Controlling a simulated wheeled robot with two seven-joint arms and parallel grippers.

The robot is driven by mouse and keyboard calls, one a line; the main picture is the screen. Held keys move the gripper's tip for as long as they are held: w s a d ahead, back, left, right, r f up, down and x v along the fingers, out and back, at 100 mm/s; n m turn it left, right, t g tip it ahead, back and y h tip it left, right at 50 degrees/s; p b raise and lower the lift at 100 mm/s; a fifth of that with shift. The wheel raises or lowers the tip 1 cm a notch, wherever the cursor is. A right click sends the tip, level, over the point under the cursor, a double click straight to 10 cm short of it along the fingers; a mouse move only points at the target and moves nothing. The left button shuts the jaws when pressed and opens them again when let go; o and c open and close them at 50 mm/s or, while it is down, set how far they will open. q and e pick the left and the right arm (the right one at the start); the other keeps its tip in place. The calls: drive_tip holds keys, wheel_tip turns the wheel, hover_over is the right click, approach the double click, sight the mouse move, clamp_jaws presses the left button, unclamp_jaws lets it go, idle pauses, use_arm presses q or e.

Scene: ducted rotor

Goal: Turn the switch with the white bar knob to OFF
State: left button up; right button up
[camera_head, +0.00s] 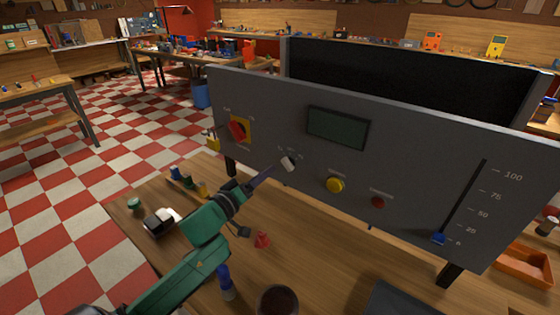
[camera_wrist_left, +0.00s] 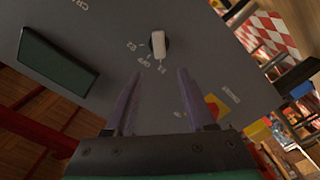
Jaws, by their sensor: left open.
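The switch with the white bar knob (camera_head: 288,163) is on the grey control panel (camera_head: 245,92), left of its middle. My left gripper (camera_head: 268,175) points at the knob from the lower left. In the left wrist view the two fingers of the gripper (camera_wrist_left: 158,88) are apart with nothing between them, and the knob lies beyond their tips. My right gripper is not in view.
The panel also carries a red rotary switch (camera_head: 238,131), a display (camera_head: 338,127), a yellow button (camera_head: 335,185), a dark red button (camera_head: 378,202) and a blue slider (camera_head: 439,238).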

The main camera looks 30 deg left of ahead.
sight(282, 160)
use_arm(q)
drive_tip(key=w, duration=0.5)
drive_tip(key=w+d+p, duration=0.1)
drive_tip(key=w, duration=0.2)
drive_tip(key=shift+s, duration=0.15)
clamp_jaws()
